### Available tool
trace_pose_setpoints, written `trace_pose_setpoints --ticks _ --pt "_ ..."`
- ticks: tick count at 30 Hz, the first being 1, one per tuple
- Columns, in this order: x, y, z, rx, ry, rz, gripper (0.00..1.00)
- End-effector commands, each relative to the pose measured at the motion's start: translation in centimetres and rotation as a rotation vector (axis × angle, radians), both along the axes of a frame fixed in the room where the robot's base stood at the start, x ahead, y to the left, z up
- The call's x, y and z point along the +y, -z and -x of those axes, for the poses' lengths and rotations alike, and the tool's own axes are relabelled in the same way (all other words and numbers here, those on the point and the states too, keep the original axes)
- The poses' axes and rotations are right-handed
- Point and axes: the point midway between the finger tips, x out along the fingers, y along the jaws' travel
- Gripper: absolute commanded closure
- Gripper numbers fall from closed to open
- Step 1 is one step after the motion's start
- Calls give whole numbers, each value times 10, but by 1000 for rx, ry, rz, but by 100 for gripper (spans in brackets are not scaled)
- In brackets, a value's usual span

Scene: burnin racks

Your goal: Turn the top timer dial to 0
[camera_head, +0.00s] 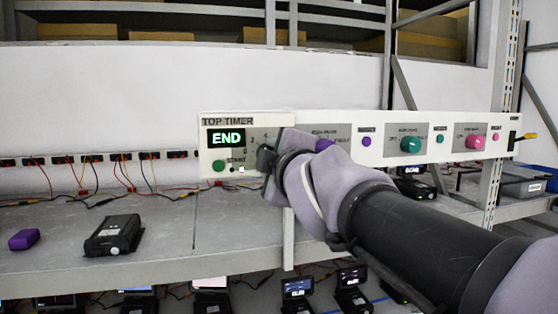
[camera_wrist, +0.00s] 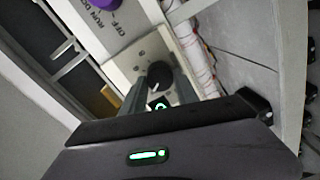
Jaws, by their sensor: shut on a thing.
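The top timer is a white panel section labelled TOP TIMER (camera_head: 228,121) in the head view. Its display (camera_head: 226,138) reads END in bright letters. A green START button (camera_head: 219,166) sits below the display. The timer dial (camera_wrist: 159,74) is a dark round knob in the wrist view, on a pale plate with small marks. My gripper (camera_head: 266,159) covers the dial in the head view. In the wrist view its fingers stand on either side of the dial, shut on it.
To the right on the same strip are a teal knob (camera_head: 411,144), a pink knob (camera_head: 475,142) and a yellow-tipped lever (camera_head: 526,136). A purple knob (camera_wrist: 95,4) is close by. A black device (camera_head: 114,235) and a purple block (camera_head: 24,239) lie on the shelf below.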

Motion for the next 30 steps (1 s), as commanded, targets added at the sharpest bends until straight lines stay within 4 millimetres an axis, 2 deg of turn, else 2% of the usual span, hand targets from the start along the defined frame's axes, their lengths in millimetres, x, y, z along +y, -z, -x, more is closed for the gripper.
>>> trace_pose_setpoints --ticks 18,30 --pt "1 1 0 -158 0 548 100" --pt "1 0 0 -231 0 794 100"
